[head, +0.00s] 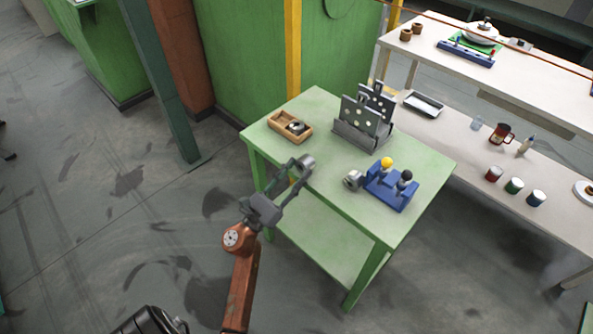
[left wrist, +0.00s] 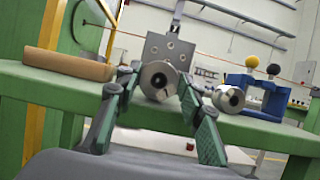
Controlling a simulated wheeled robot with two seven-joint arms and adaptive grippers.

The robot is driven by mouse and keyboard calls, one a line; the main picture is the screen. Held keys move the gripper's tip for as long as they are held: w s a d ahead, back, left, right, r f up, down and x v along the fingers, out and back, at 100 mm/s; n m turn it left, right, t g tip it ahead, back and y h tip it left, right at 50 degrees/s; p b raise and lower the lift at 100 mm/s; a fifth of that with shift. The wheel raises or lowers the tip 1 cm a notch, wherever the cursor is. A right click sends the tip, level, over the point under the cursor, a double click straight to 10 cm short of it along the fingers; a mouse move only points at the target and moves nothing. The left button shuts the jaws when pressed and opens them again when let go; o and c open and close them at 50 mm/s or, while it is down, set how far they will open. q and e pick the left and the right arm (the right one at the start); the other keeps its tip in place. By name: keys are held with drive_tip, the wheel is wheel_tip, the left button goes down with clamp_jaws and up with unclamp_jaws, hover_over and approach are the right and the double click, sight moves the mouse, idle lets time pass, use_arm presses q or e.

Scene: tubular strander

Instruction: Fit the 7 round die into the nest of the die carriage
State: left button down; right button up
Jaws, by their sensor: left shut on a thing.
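My left gripper (head: 298,168) reaches over the near-left edge of the green table and is shut on a round grey metal die (head: 308,160). In the left wrist view the die (left wrist: 158,80) sits between the fingertips, its central hole facing the camera. The die carriage appears to be the blue fixture (head: 390,192) with a yellow and a black knob. A round metal nest (head: 353,180) is on its left side. The nest also shows in the left wrist view (left wrist: 228,98), right of the die and apart from it. My right gripper is not visible.
A wooden tray (head: 278,126) with a round part in it lies on the table's left side. A grey rack (head: 355,135) with upright holed plates stands at the back. Bare green tabletop (head: 325,200) lies around the fixture. A white bench (head: 460,130) stands at right.

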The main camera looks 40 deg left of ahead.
use_arm(q)
drive_tip(key=shift+r, duration=0.1)
drive_tip(key=c, duration=1.4)
unclamp_jaws()
drive_tip(key=shift+c, duration=0.2)
drive_tip(key=shift+o, duration=1.1)
wheel_tip(320, 180, up, 10)
